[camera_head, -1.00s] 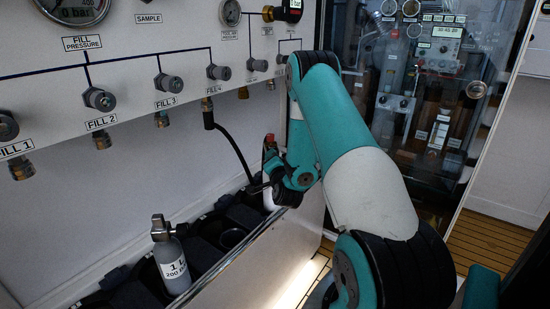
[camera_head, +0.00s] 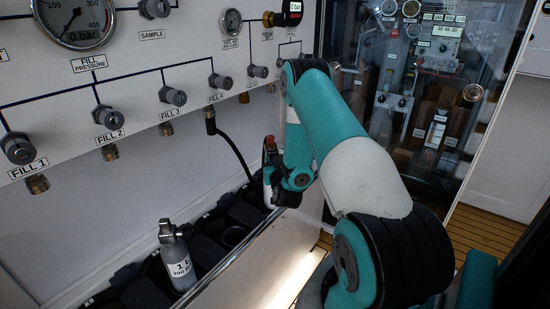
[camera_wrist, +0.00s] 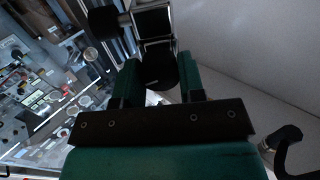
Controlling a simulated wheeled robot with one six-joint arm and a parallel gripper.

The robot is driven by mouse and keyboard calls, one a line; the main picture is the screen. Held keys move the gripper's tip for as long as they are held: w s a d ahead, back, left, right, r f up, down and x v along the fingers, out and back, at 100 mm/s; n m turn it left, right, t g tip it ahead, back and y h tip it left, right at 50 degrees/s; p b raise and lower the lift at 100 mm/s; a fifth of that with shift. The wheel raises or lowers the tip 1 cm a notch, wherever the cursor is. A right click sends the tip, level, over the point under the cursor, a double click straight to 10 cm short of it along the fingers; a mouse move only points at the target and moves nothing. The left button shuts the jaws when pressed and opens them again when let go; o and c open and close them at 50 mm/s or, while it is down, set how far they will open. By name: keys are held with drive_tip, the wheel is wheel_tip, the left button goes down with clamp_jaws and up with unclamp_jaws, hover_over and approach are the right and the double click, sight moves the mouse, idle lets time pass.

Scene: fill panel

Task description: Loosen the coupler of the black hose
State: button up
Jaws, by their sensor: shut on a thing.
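The black hose (camera_head: 232,152) hangs from the outlet under FILL 4 and curves down to the right, toward a cylinder with a red top (camera_head: 270,146). It shows at the lower right in the wrist view (camera_wrist: 284,150). My gripper (camera_head: 280,190) is at the cylinder top, largely hidden by my wrist in the head view. In the wrist view my two fingers stand on either side of a dark rounded part (camera_wrist: 158,70), which appears to be the hose's coupler. They are shut on it. Its join to the hose is hidden.
A grey cylinder with a valve (camera_head: 177,262) stands in the black rack (camera_head: 208,250) at the lower left. The fill panel (camera_head: 60,150) with several knobs and gauges is behind. A metal rail (camera_head: 225,263) edges the rack. A glass-fronted cabinet (camera_head: 400,130) stands at the right.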

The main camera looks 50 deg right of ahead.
drive_tip(key=shift+n+p, duration=0.6)
drive_tip(key=shift+n, duration=0.6)
drive_tip(key=o, duration=0.9)
